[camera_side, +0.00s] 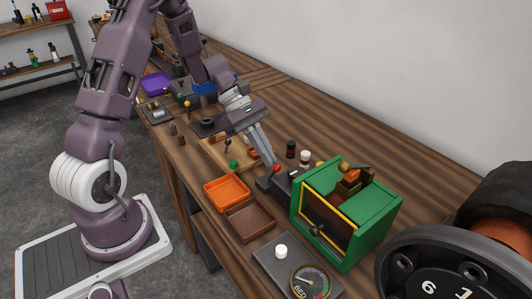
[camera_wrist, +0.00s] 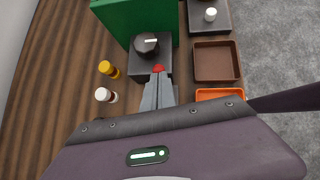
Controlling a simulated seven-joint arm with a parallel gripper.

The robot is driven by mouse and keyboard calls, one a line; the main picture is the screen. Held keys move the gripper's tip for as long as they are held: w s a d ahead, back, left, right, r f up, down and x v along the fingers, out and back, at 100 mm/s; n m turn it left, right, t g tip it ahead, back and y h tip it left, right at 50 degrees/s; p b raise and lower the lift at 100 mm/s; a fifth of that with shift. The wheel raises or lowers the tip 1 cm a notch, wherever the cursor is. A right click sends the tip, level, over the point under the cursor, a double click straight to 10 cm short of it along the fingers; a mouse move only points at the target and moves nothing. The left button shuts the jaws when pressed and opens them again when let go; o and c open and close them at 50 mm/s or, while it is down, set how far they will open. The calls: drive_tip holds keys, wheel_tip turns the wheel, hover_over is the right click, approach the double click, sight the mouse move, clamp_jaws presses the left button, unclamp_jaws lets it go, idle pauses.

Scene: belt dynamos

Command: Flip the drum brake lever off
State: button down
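The lever's red knob (camera_side: 277,168) stands at the near end of a dark grey device (camera_side: 284,184), beside the green box. In the wrist view the red knob (camera_wrist: 159,68) shows just past my fingertips, with a round dark drum (camera_wrist: 146,44) bearing a white mark behind it. My gripper (camera_side: 272,163) points down at the knob. In the wrist view my gripper (camera_wrist: 158,77) has its fingers together with nothing seen between them. Whether the tips touch the knob cannot be told. The lever's shaft is mostly hidden by the fingers.
A green box (camera_side: 370,222) stands close beside the device. An orange tray (camera_side: 227,191) and a brown tray (camera_side: 249,219) lie near the bench edge. White-capped (camera_wrist: 105,95) and yellow (camera_wrist: 109,69) bottles stand on the other side. A gauge panel (camera_side: 274,257) is further along.

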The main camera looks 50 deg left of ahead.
drive_tip(key=shift+s+a+f, duration=0.1)
drive_tip(key=shift+a, duration=0.4)
drive_tip(key=v, duration=1.2)
drive_tip(key=s+d+r+m+y, duration=0.5)
drive_tip(key=s+d+r+m, duration=0.4)
drive_tip(key=d, duration=0.3)
drive_tip(key=s+d+m+t+y, duration=0.3)
drive_tip(key=s+m+t, duration=0.1)
drive_tip(key=s+m, duration=0.6)
drive_tip(key=shift+d+f+m, duration=0.2)
drive_tip(key=shift+f+m, duration=0.1)
drive_tip(key=shift+m, duration=0.2)
